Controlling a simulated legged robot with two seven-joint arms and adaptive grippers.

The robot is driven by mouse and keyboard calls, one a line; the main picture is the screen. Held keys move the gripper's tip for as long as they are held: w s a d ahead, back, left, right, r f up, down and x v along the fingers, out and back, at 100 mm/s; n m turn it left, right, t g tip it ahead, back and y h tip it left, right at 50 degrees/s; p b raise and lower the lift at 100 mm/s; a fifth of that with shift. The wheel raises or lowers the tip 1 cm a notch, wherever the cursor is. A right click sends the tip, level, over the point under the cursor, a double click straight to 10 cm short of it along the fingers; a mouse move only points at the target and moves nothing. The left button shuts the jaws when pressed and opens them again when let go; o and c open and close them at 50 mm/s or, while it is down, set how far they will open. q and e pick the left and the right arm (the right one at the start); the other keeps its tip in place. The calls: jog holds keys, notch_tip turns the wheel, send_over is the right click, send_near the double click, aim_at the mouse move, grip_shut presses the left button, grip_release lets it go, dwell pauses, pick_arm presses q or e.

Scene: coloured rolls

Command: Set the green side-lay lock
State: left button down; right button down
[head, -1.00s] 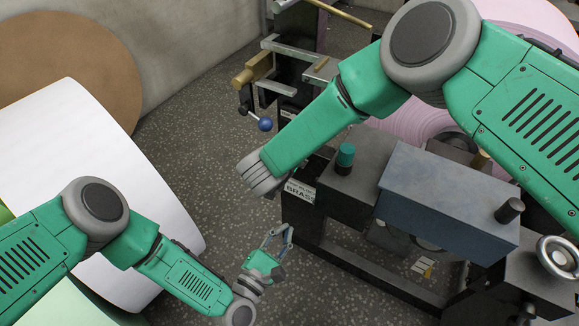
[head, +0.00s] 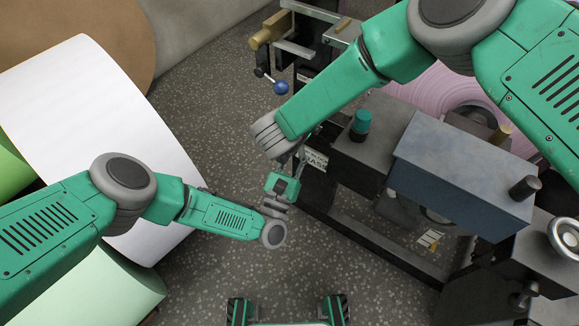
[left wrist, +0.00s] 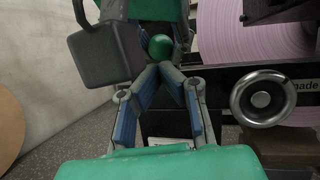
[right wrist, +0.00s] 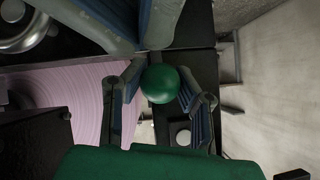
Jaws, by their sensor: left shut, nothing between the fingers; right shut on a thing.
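A green ball knob (right wrist: 162,84) sits between the fingers of my right gripper (right wrist: 162,68) in the right wrist view. The gripper is shut on it. The knob also shows in the left wrist view (left wrist: 160,47), just beyond the tips of my left gripper (left wrist: 166,70). The left gripper is shut and empty, its tips together. In the head view my left gripper (head: 297,163) is beside the right wrist, and the right arm hides the knob and the right fingers. What the knob is mounted on is mostly hidden.
The dark machine (head: 350,170) carries a teal-capped post (head: 361,122), a blue ball lever (head: 281,87), a blue-grey housing (head: 465,165) and a handwheel (head: 566,238). A pink roll (head: 440,95) is behind it. A white roll (head: 110,140) stands left. Speckled floor (head: 215,110) is clear between.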

pick_arm(q)
jog(key=shift+x, duration=2.15)
pick_arm(e)
jog(key=shift+w, duration=0.1)
pick_arm(q)
jog(key=shift+w, duration=0.1)
jog(key=shift+w+d+r+g, duration=0.2)
jog(key=shift+w+r+g, duration=0.1)
jog(key=shift+w+r, duration=0.15)
pick_arm(e)
jog(key=shift+a, duration=0.1)
jog(key=c, duration=1.1)
grip_release()
jog(key=shift+c, duration=0.2)
pick_arm(q)
jog(key=shift+w, duration=0.1)
pick_arm(e)
jog(key=shift+f, duration=0.1)
